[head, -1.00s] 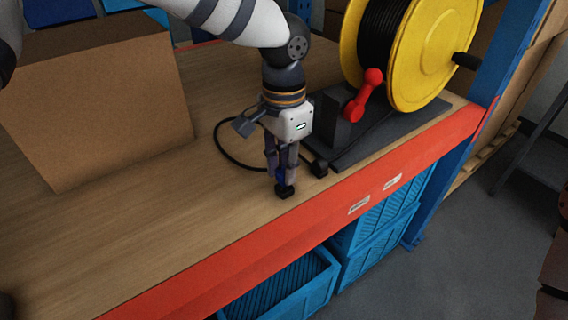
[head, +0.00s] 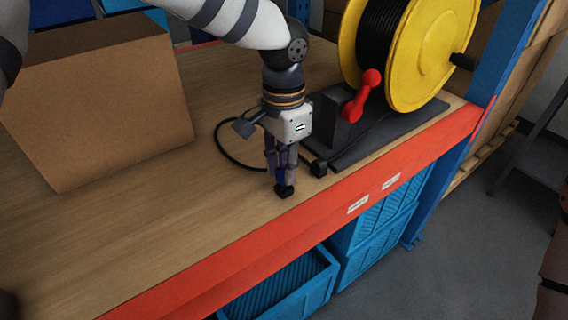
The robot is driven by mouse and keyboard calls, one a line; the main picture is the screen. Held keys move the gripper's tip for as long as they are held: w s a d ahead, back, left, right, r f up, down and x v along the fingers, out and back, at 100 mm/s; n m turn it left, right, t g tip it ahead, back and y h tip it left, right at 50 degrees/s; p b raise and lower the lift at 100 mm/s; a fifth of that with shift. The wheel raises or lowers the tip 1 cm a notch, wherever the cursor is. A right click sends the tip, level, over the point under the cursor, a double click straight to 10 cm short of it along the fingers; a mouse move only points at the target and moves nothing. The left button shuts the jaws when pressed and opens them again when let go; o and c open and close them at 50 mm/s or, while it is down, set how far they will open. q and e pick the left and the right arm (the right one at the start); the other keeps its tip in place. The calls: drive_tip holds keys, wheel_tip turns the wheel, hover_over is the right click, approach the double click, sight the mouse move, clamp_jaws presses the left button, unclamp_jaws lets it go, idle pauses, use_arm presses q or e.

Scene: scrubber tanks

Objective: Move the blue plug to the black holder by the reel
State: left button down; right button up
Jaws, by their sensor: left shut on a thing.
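My left gripper (head: 283,178) points down over the wooden shelf near its front edge and is shut on the blue plug (head: 280,174). Only a little blue shows between the fingers. Below the fingertips is a small black piece (head: 285,192); I cannot tell whether it is part of the plug or a holder. The black holder (head: 319,168) appears as a small black block just right of the gripper, by the base of the yellow reel (head: 420,60). My right gripper is not in view.
A black cable (head: 222,148) loops on the shelf behind the gripper. A red handle (head: 364,96) stands on the reel's dark base (head: 375,140). A large cardboard box (head: 100,110) fills the left. Blue crates (head: 370,240) sit below the orange front beam (head: 250,250).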

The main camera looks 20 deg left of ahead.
use_arm(q)
drive_tip(key=shift+f, duration=0.8)
drive_tip(key=c, duration=0.9)
unclamp_jaws()
drive_tip(key=shift+o, duration=0.2)
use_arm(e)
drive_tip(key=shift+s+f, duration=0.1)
use_arm(q)
wheel_tip(320, 180, up, 8)
drive_tip(key=shift+f+p, duration=0.1)
drive_tip(key=shift+p, duration=0.35)
drive_tip(key=shift+r, duration=0.35)
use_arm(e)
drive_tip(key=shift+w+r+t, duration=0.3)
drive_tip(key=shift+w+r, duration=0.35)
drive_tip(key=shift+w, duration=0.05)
